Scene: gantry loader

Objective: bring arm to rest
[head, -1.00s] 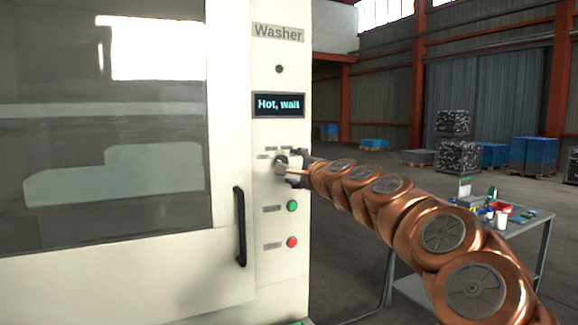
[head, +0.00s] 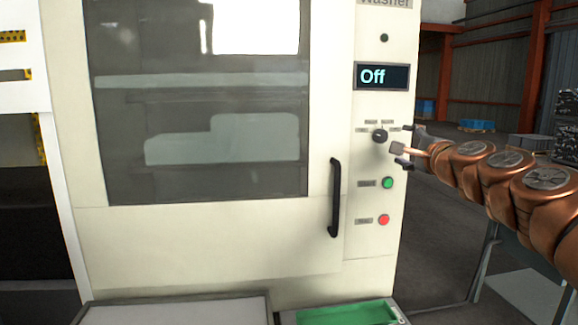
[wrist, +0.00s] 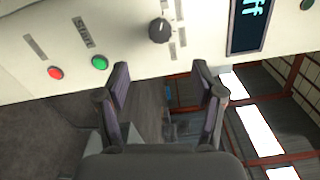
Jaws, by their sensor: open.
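My arm reaches in from the right in the head view, copper-coloured, with my gripper (head: 408,148) at its end beside the right edge of the washer's control panel. The gripper is open and empty, and in the wrist view its two fingers (wrist: 162,85) stand wide apart. The washer's black rotary knob (head: 380,136) is left of the gripper and apart from it; it also shows in the wrist view (wrist: 159,30). The washer display (head: 383,76) reads "Off".
The washer door (head: 200,230) with its black handle (head: 335,197) is shut. A green button (head: 387,183) and a red button (head: 384,220) sit below the knob. A green tray (head: 346,313) is at the bottom.

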